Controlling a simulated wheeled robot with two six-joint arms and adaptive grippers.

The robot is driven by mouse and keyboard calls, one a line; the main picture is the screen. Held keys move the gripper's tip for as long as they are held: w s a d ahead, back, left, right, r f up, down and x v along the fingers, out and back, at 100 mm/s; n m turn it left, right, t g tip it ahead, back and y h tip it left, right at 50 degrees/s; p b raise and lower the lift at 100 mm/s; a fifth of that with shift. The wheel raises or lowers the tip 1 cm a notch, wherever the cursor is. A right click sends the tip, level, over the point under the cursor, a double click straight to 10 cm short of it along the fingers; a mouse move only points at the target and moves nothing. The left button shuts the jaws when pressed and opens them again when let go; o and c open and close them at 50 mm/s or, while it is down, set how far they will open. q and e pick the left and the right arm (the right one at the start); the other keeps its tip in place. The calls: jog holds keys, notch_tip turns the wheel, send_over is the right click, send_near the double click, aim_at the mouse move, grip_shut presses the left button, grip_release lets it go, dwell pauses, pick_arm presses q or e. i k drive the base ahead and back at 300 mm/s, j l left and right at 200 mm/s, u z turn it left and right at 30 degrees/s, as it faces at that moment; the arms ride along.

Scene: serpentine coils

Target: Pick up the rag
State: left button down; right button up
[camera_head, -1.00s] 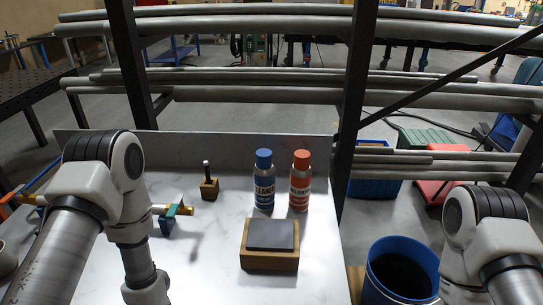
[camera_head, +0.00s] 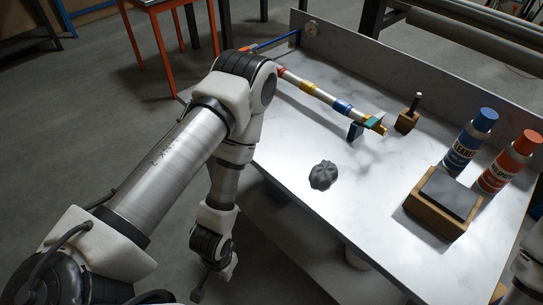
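A dark grey crumpled bundle (camera_head: 323,175), which looks like the rag, lies on the white marbled tabletop (camera_head: 330,212) near its front left part. My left arm comes in from the left and bends down in front of the table's edge. My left gripper (camera_head: 200,291) hangs low at the bottom of the view, left of and below the rag, apart from it. It is small and dark, and its opening cannot be made out. My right gripper is out of view; only a bit of my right arm shows at the lower right edge.
A striped rod (camera_head: 317,92) rests on supports behind the rag. A small wooden block with a pin (camera_head: 407,121), a blue can (camera_head: 466,146), a red can (camera_head: 508,165) and a stone on a wooden base (camera_head: 446,200) stand to the right. The tabletop around the rag is clear.

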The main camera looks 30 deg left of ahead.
aim_at(321, 175)
jog(key=u, duration=0.4)
jog(key=z, duration=1.95)
jog(key=u, duration=1.95)
jog(key=k+l, duration=0.1)
jog(key=l+z, duration=0.1)
jog(key=l, duration=0.3)
jog(key=i+l, duration=0.15)
jog(key=l, duration=0.2)
jog(key=l+z, duration=0.15)
jog(key=l, duration=0.25)
jog(key=i, duration=0.05)
